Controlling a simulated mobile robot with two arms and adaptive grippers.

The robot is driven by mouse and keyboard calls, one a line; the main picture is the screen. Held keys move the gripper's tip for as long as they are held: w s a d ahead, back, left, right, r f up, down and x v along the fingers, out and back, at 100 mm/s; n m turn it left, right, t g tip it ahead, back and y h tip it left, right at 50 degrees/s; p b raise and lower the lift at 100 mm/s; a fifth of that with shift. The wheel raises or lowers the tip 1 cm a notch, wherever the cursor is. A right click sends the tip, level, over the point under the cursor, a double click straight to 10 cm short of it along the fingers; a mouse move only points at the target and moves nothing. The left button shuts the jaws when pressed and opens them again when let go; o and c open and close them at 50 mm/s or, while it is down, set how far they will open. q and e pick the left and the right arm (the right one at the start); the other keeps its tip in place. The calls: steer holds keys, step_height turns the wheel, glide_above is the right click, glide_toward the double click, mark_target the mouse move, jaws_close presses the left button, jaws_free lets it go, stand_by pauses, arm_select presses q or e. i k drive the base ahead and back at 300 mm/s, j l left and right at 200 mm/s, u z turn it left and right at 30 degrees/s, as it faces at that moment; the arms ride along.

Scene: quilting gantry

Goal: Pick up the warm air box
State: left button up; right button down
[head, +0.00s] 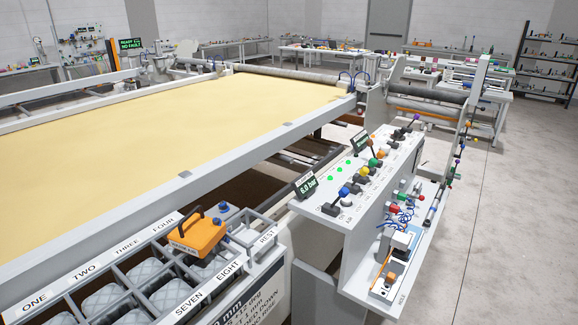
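An orange box (197,235) with a dark arched carry handle on top sits upright on the grey divided rack at the lower left, near the FOUR and REST labels. It looks like the warm air box, but the lettering on its front is too small to read. A blue fitting shows at its right side. Its underside is hidden. Neither of my grippers shows in the head view.
The grey rack (142,252) has numbered compartments holding several quilted grey pads. A long yellow quilting bed (190,110) lies behind it. A control console (345,190) with coloured knobs stands to the right, with small equipment on its lower shelf. Open floor (510,220) lies at far right.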

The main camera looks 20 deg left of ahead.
mark_target(196, 234)
steer(key=u, duration=0.7)
steer(key=l, duration=0.1)
